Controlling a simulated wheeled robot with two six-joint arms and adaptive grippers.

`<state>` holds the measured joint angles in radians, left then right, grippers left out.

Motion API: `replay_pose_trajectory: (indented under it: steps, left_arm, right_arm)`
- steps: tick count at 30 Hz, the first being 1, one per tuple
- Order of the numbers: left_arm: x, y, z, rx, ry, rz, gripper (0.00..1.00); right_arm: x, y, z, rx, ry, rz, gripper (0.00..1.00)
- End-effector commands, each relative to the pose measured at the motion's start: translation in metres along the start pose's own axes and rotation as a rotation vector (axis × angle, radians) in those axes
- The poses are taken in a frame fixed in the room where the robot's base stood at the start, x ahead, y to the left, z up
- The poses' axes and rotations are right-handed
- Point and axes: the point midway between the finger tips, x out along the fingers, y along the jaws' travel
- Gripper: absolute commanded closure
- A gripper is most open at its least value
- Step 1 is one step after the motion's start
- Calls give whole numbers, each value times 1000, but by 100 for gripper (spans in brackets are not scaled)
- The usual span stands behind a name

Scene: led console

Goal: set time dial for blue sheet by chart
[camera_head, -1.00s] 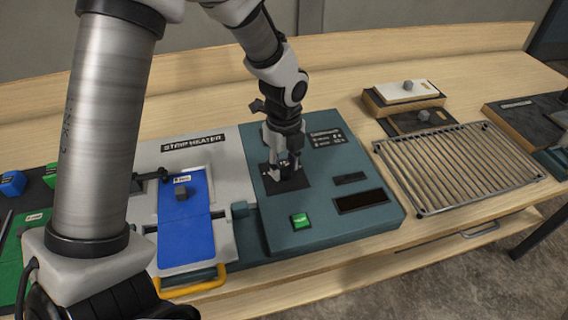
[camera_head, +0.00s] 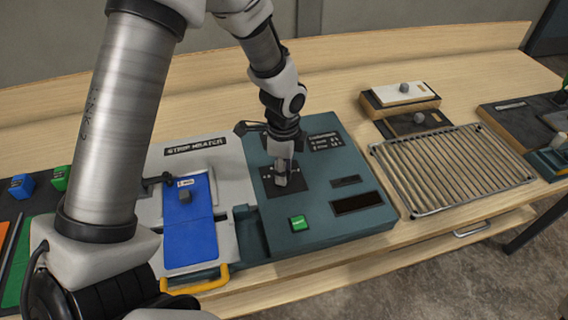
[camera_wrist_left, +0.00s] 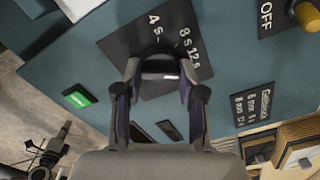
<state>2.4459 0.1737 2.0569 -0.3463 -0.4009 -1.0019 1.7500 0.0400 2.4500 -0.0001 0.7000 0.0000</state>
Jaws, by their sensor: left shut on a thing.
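My left gripper (camera_head: 281,178) points down at the teal console (camera_head: 330,225) and is shut on the time dial (camera_wrist_left: 160,64). In the left wrist view the two fingers (camera_wrist_left: 158,80) stand on either side of the dial, over a black plate marked 4 s, 8 s and 12 s. The fingers hide much of the dial, so I cannot tell its exact setting. A chart (camera_head: 325,140) is on the console's far right; it also shows in the left wrist view (camera_wrist_left: 253,105), its text too small to read surely. The blue sheet (camera_head: 190,238) lies on the strip heater (camera_head: 229,195).
A green button (camera_head: 298,223) and a dark display (camera_head: 357,203) are on the console. A yellow knob (camera_wrist_left: 307,14) sits by an OFF mark. A yellow handle (camera_head: 197,285) is at the heater's front. A wire rack (camera_head: 455,168) stands right of the console.

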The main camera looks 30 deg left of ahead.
Motion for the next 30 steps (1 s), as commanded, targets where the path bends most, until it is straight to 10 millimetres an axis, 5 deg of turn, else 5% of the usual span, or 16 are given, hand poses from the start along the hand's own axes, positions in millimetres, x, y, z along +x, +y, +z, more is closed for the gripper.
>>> replay_pose_trajectory:
  steps: [30]
  left_arm:
    - [4,5,2,-834,-11,11,95]
  right_arm:
    - [-10,0,0,0,0,0,100]
